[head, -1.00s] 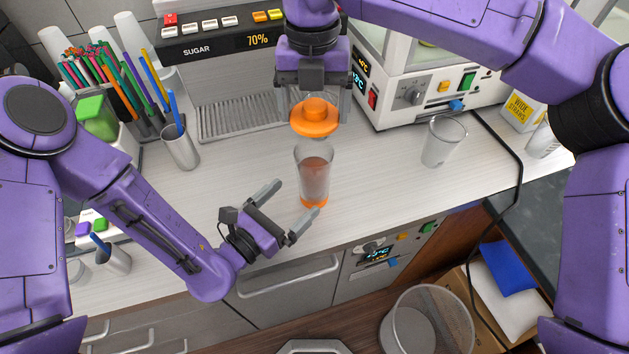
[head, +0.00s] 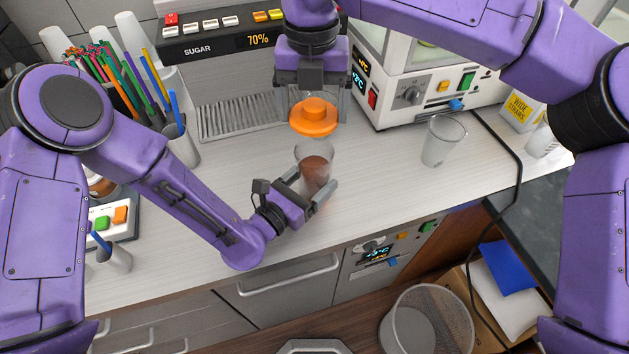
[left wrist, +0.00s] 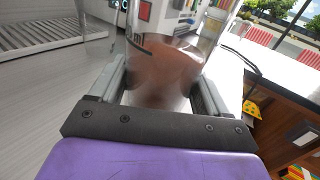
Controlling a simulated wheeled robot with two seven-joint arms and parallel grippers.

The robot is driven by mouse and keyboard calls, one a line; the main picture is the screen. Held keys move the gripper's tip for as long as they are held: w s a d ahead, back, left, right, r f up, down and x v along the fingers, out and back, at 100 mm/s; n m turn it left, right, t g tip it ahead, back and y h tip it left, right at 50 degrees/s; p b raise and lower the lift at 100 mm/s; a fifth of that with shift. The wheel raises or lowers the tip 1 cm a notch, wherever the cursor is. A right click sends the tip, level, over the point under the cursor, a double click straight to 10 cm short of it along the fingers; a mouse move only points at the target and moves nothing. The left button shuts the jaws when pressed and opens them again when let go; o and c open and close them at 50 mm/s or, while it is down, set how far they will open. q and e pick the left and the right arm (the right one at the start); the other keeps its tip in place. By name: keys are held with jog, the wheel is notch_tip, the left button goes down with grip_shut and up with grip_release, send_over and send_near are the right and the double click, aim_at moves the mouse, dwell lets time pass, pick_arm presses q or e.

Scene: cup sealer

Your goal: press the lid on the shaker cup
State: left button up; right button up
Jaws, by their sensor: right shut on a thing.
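The clear shaker cup (head: 316,165) stands upright on the counter with brown liquid in it. My left gripper (head: 308,190) is low at the cup, its open fingers on either side of it. In the left wrist view the cup (left wrist: 165,65) fills the space between the fingers, and its lower part is blurred. The orange lid (head: 314,117) is held level above the cup by my right gripper (head: 313,100), which is shut on it. The lid is apart from the cup's rim, a little above it.
An empty clear cup (head: 442,141) stands to the right on the counter. A metal holder with straws (head: 184,145) is at the left, beside the sugar dispenser (head: 240,42). A white machine (head: 420,92) is behind. The bin (head: 428,322) is below the counter.

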aim_at(314, 140)
pick_arm(q)
jog(key=shift+c, duration=0.5)
pick_arm(e)
jog(key=shift+f, duration=2.5)
jog(key=shift+f, duration=0.1)
jog(key=shift+f, duration=0.8)
jog(key=shift+f, duration=0.6)
jog(key=o, duration=0.8)
jog(key=shift+r, duration=0.1)
